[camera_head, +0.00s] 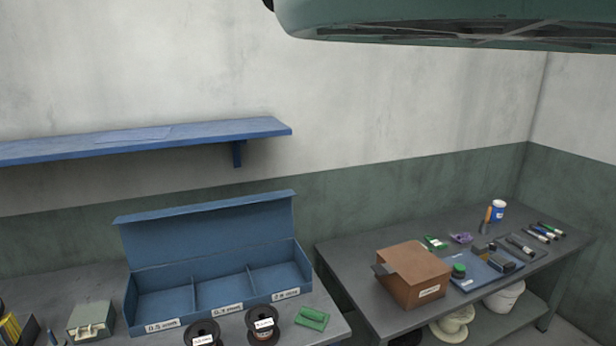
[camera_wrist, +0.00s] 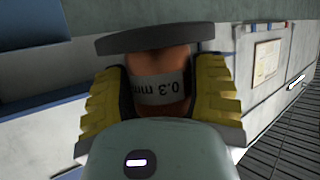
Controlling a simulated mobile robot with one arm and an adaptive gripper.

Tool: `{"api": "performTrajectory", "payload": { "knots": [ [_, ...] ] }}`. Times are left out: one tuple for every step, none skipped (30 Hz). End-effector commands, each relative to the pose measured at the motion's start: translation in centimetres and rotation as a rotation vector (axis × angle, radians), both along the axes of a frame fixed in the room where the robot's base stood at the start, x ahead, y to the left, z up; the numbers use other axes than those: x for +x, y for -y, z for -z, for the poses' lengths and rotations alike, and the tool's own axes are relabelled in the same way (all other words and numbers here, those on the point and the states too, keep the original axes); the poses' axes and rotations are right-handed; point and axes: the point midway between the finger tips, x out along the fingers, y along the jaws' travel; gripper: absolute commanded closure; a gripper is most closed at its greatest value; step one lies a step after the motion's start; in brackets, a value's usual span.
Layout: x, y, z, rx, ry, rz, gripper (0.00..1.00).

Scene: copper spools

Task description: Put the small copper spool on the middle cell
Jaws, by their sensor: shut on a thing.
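My gripper (camera_wrist: 160,78) is in the wrist view, its ridged yellow fingers shut on a copper spool (camera_wrist: 158,60). The spool has a dark flange and a white label that reads 0.3 mm upside down. In the head view, a blue open box (camera_head: 205,206) with three cells stands on the left bench, its lid up. Its middle cell (camera_head: 222,290) looks empty, and the small label below it is hard to read. The left cell is labelled 0.5 mm.
Two dark-flanged spools (camera_head: 203,333) (camera_head: 262,322) and a green item (camera_head: 313,318) are in front of the box. A grey-green case (camera_head: 91,320) is to its left. A blue shelf (camera_head: 140,140) hangs above. The right bench holds a cardboard box (camera_head: 412,273) and small items.

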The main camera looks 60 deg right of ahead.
Motion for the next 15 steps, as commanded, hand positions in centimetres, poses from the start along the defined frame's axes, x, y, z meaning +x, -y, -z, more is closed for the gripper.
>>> {"api": "performTrajectory", "payload": {
  "knots": [
    [0.1,-0.1,-2.7,-0.001,0.007,-0.004,0.84],
    [0.1,-0.1,-3.4,-0.001,0.007,-0.004,0.84],
    [0.1,-0.1,-4.4,-0.001,0.007,-0.004,0.84],
    [0.1,-0.1,-5.1,-0.001,0.007,-0.004,0.84],
    [0.1,-0.1,-5.8,-0.002,0.007,-0.004,0.84],
    [0.1,-0.1,-6.7,-0.003,0.007,-0.004,0.84],
    [0.1,-0.1,-7.4,-0.002,0.007,-0.004,0.84],
    [0.1,-0.1,-8.1,0.000,0.007,-0.004,0.84],
    [0.1,-0.1,-9.0,0.000,0.007,-0.004,0.84],
    [0.1,-0.1,-9.7,0.000,0.007,-0.004,0.84],
    [0.1,-0.2,-10.4,0.000,0.006,-0.004,0.84],
    [0.1,-0.1,-11.4,0.000,0.006,-0.004,0.84],
    [0.1,-0.1,-12.1,0.000,0.006,-0.004,0.84],
    [0.1,-0.1,-12.8,0.000,0.006,-0.004,0.84],
    [0.1,-0.1,-13.7,0.000,0.006,-0.004,0.84]
  ]
}}
